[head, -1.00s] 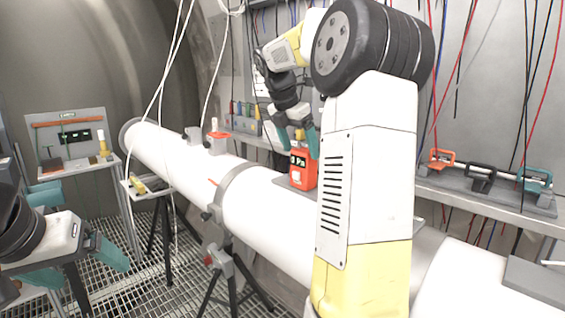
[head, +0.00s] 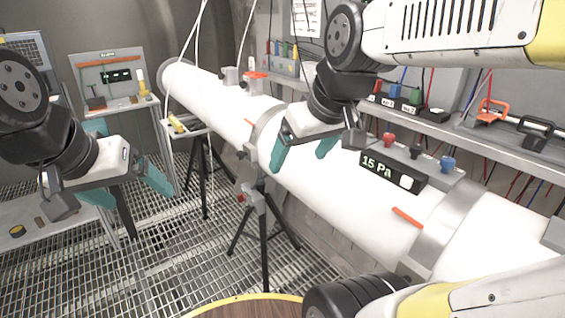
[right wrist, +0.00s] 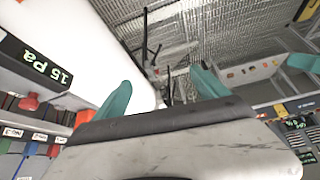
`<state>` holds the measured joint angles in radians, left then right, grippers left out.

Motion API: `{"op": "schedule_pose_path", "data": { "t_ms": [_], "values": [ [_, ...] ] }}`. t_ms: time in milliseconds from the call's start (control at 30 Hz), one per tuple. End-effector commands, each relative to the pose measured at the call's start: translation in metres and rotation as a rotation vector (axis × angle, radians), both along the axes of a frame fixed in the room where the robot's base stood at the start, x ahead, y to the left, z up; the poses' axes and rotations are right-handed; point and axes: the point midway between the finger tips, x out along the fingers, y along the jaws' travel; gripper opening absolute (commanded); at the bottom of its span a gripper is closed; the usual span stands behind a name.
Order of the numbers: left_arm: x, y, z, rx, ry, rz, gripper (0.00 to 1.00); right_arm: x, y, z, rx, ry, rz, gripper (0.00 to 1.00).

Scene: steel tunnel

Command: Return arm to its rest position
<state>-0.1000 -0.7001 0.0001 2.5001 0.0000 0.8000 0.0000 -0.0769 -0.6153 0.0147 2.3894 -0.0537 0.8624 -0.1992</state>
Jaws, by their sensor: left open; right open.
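My right gripper (head: 302,152) is open and empty, hanging above the white pipe (head: 345,190) in the head view. In the right wrist view its two teal fingers (right wrist: 162,92) stand apart with nothing between them. My right arm reaches in from the upper right. My left gripper (head: 130,188) is open and empty at the left, over the grated floor, its teal fingers spread apart.
A black gauge reading 15 Pa (head: 393,172) sits on the pipe close to my right gripper; it also shows in the right wrist view (right wrist: 37,62). A shelf (head: 480,140) with clamps runs along the right wall. A tripod stand (head: 262,235) supports the pipe.

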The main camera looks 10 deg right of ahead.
Motion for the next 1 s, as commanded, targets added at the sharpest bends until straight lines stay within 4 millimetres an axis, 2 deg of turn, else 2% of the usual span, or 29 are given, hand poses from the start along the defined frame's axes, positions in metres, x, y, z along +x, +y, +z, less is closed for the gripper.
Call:
{"op": "schedule_pose_path", "data": {
  "t_ms": [33, 100, 200, 1000],
  "values": [
    [0.000, 0.000, 0.000, 0.000, 0.000, 0.000, 0.87, -0.010, 0.005, -0.008, 0.057, -0.003, -0.057, 0.83],
    [0.000, 0.000, 0.000, 0.000, 0.000, 0.000, 0.87, -0.018, 0.010, -0.015, 0.120, -0.002, -0.123, 0.83],
    [0.000, 0.000, 0.000, 0.000, 0.000, 0.000, 0.87, -0.023, 0.013, -0.021, 0.161, 0.000, -0.168, 0.83],
    [0.000, 0.000, 0.000, 0.000, 0.000, 0.000, 0.87, -0.023, 0.014, -0.021, 0.166, 0.001, -0.175, 0.83]
  ]
}}
